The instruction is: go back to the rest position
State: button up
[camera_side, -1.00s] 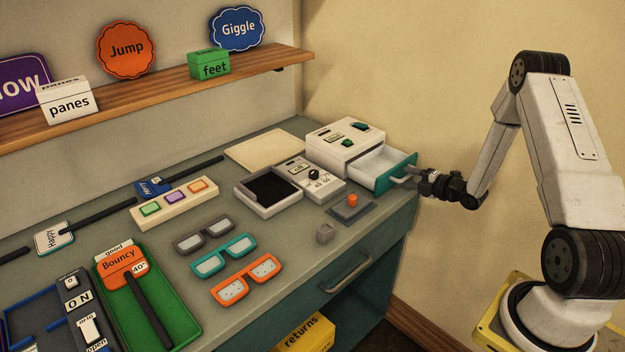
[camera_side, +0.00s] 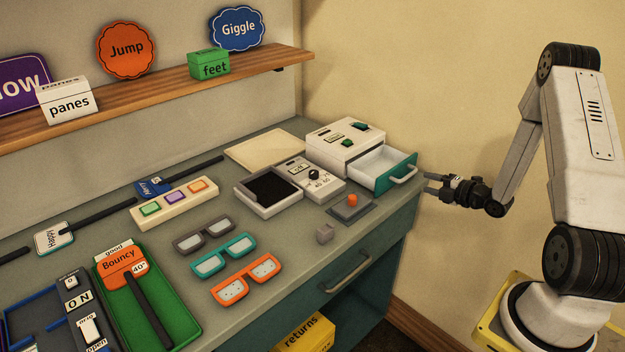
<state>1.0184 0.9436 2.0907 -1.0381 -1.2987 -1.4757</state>
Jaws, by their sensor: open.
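My gripper (camera_side: 430,184) is open and empty. It is in the air just right of the counter's right end, pointing left. It is a little below and to the right of the handle (camera_side: 404,174) of a small teal-fronted drawer, and apart from it. The drawer (camera_side: 380,163) stands pulled out of a white box (camera_side: 345,146) at the counter's far right corner, and its inside looks empty. My arm is bent, with its elbow high at the right.
A yellow returns box (camera_side: 305,334) sits below. The space between counter and arm base is clear.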

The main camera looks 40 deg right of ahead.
jog(key=w+a+r+m+g+h, duration=0.1)
jog(key=w+a+r+m+g, duration=0.1)
jog(key=a+m+g, duration=0.3)
jog(key=w+a+r+m+g+h, duration=0.1)
jog(key=w+a+r+m+g, duration=0.1)
jog(key=w+a+r+m, duration=0.3)
jog(key=s+a+m+g+y, duration=0.1)
jog(key=s+a+m+g, duration=0.2)
jog(key=s+a, duration=0.4)
jog(key=s+a+r+m+g+y, duration=0.1)
jog(key=s+a+m+g, duration=0.2)
jog(key=a, duration=0.9)
jog(key=s+m, duration=0.2)
jog(key=s, duration=0.2)
jog(key=shift+r, duration=0.3)
